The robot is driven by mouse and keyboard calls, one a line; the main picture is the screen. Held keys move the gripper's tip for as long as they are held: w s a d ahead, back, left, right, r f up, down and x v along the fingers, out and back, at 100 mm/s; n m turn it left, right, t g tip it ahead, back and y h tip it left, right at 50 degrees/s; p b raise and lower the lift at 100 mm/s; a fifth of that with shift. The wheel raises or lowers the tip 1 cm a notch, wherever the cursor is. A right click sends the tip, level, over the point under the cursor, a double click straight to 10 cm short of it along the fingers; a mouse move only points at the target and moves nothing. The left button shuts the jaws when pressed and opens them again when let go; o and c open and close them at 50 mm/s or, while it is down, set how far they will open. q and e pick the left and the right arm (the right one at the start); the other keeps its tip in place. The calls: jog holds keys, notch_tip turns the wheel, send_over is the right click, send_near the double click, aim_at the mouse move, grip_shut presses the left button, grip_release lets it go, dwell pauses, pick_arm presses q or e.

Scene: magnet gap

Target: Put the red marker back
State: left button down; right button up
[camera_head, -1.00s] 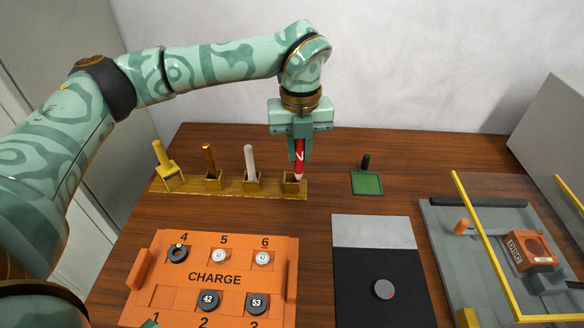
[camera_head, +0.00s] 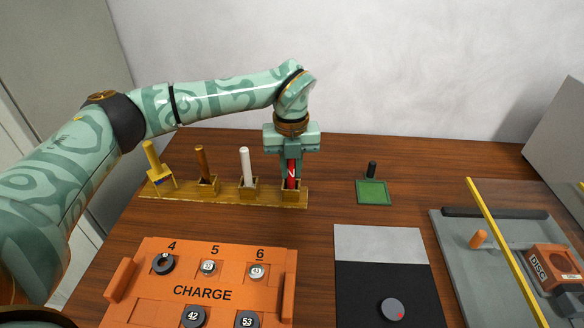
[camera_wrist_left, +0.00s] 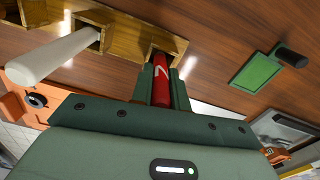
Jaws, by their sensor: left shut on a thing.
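The red marker (camera_head: 291,183) with a white letter on it stands upright, its lower end in the rightmost square socket of the wooden rack (camera_head: 226,193). My left gripper (camera_head: 291,172) is shut on its upper part from above. In the left wrist view the marker (camera_wrist_left: 162,84) shows between the fingers, its end inside the wooden socket (camera_wrist_left: 160,48). How deep it sits is hard to tell. My right gripper is not in view.
White (camera_head: 246,166), brown (camera_head: 202,163) and yellow (camera_head: 152,158) markers stand in the rack to the left. A green pad (camera_head: 373,192) with a black-handled piece lies right. The orange CHARGE tray (camera_head: 212,275) and black-grey board (camera_head: 380,270) lie in front. A grey fixture (camera_head: 470,250) stands right.

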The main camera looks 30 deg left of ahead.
pick_arm(q)
jog(key=shift+f, duration=0.1)
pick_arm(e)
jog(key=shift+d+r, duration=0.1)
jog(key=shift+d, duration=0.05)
pick_arm(q)
jog(key=c, duration=1.4)
grip_release()
jog(key=shift+o, duration=0.2)
notch_tip(320, 180, up, 12)
jog(key=p, duration=0.4)
jog(key=shift+r+p, duration=0.2)
jog(key=shift+p, duration=0.1)
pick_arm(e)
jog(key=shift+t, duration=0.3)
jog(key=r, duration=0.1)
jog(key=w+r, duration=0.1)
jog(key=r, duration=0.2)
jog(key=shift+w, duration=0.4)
